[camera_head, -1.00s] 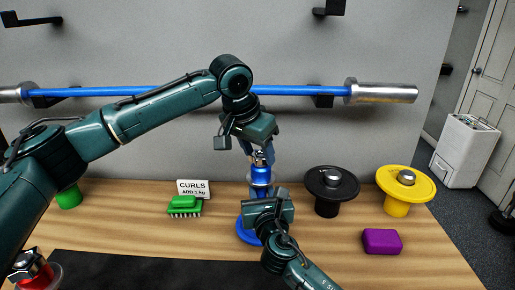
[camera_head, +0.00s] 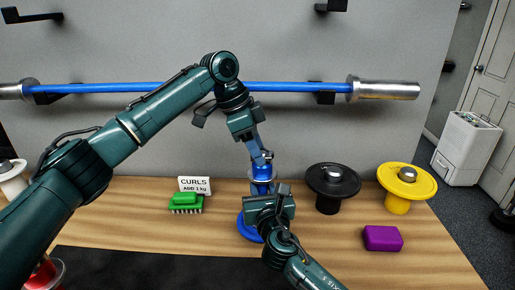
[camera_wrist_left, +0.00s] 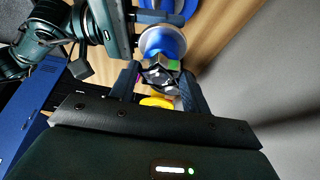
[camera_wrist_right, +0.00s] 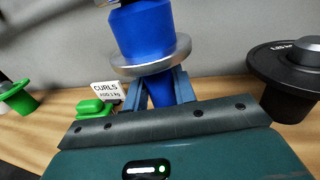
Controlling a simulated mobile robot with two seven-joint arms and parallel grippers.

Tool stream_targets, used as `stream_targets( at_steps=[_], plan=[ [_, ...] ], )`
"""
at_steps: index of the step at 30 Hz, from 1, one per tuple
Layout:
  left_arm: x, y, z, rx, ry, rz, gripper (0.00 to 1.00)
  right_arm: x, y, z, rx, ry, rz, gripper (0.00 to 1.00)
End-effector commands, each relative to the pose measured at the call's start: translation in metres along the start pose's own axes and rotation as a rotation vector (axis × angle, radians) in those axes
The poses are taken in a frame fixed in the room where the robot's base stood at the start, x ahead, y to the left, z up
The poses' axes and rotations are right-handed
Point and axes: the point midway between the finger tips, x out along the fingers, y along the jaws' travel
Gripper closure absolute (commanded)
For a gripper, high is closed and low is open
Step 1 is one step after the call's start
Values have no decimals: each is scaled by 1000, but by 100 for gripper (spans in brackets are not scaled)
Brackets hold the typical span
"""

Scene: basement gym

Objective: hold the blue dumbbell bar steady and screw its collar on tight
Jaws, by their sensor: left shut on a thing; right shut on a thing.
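The blue dumbbell bar (camera_head: 262,173) stands upright above a round blue base (camera_head: 246,230) on the wooden bench. In the right wrist view, the blue bar (camera_wrist_right: 140,32) has a silver flange, and my right gripper (camera_wrist_right: 157,88) is shut on the narrower blue part just below it. My left gripper (camera_head: 262,156) comes down from above at a tilt and is shut on the small metallic collar (camera_wrist_left: 160,73) at the bar's top. Its fingers hide part of the collar, and I cannot tell how tight it sits. My right gripper (camera_head: 267,190) hides the lower bar.
A black weight (camera_head: 328,203) and a yellow weight (camera_head: 397,207) stand to the right, behind a purple block (camera_head: 382,238). A green brush (camera_head: 185,203) and a CURLS card (camera_head: 195,186) are to the left. A long blue barbell (camera_head: 300,87) hangs on the wall behind.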

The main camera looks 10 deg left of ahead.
Motion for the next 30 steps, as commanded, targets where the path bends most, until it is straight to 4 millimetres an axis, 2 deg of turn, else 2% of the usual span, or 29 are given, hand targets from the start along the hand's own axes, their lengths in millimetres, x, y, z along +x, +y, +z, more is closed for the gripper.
stream_targets(
  at_steps=[9, 13, 18, 27, 28, 30],
  plan=[
    [-1, -9, -4, 511, 1, 205, 81, -1, 1, -2, -1, 3, 3, 100],
    [-1, -11, -5, 665, -1, 262, 81, -1, 1, -2, -1, 2, 3, 100],
    [0, -11, -4, 763, 2, 303, 81, -1, 1, -2, -1, 3, 3, 100],
    [0, -11, -4, 775, 2, 306, 81, -1, 1, -2, 0, 3, 3, 100],
    [0, -11, -4, 775, 2, 306, 51, -1, 1, -2, 0, 3, 3, 100],
    [0, -11, -4, 774, 2, 306, 46, -1, 1, -2, 1, 4, 3, 100]
  ],
)
